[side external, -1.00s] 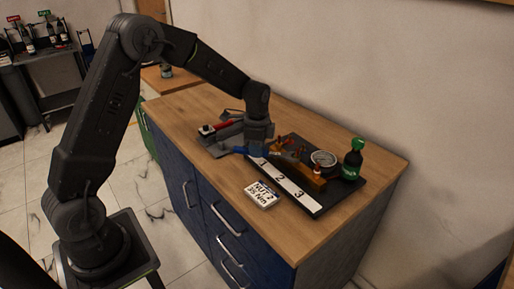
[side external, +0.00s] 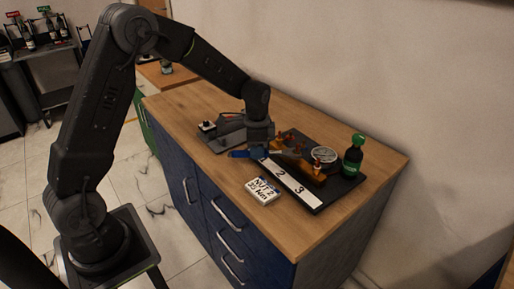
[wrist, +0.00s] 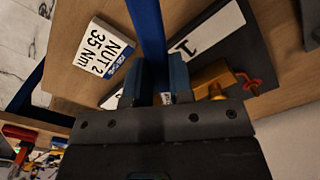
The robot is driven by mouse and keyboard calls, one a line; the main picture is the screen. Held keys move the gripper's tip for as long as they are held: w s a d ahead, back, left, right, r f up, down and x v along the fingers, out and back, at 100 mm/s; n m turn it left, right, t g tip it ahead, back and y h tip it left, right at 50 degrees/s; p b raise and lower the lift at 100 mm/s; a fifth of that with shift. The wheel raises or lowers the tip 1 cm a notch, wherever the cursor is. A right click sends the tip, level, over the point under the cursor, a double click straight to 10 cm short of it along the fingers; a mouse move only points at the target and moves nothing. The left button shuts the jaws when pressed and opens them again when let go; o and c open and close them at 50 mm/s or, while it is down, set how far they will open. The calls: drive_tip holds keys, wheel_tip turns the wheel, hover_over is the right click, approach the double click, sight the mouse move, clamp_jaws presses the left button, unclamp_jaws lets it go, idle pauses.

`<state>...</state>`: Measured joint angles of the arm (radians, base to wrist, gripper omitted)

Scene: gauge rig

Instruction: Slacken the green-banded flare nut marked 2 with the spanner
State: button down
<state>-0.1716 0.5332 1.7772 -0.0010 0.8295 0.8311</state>
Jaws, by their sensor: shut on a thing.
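My gripper (side external: 260,143) is shut on a blue-handled spanner (side external: 240,154), above the left end of the gauge rig. In the wrist view the spanner's blue bar (wrist: 147,28) runs up between the gripper fingers (wrist: 158,75). The spanner's working end is hidden. The brass manifold (side external: 302,167) stands on a dark board (side external: 316,205) behind a white strip (side external: 283,175) marked 1, 2, 3. Part of the brass (wrist: 211,76) shows right of the fingers, with label 1 (wrist: 188,45) above. I cannot make out the green-banded nut or whether the spanner touches it.
A card reading "NUT 2 35 Nm" (side external: 262,191) lies in front of the rig. A round gauge (side external: 323,155) and a green-capped dark bottle (side external: 353,158) stand at the right. A grey tray (side external: 216,142) lies left. The worktop's right front is clear.

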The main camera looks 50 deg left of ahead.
drive_tip(key=shift+s+d+n, duration=0.5)
drive_tip(key=shift+d+n, duration=0.05)
drive_tip(key=shift+n, duration=0.15)
idle(0.5)
drive_tip(key=shift+s+d+n, duration=0.25)
drive_tip(key=shift+d+n, duration=0.45)
drive_tip(key=shift+s+d+n, duration=0.2)
drive_tip(key=shift+d+n, duration=0.45)
drive_tip(key=shift+n, duration=0.05)
idle(1.2)
drive_tip(key=shift+w+a+m, duration=0.3)
drive_tip(key=shift+a+m, duration=0.55)
drive_tip(key=shift+m, duration=0.05)
idle(0.5)
drive_tip(key=shift+s, duration=0.1)
drive_tip(key=shift+s+a, duration=0.35)
drive_tip(key=shift+s, duration=0.35)
drive_tip(key=shift+s+a, duration=0.4)
drive_tip(key=shift+s, duration=0.35)
drive_tip(key=shift+s+a, duration=0.35)
drive_tip(key=shift+s, duration=0.35)
drive_tip(key=shift+r, duration=0.1)
drive_tip(key=shift+r, duration=2.2)
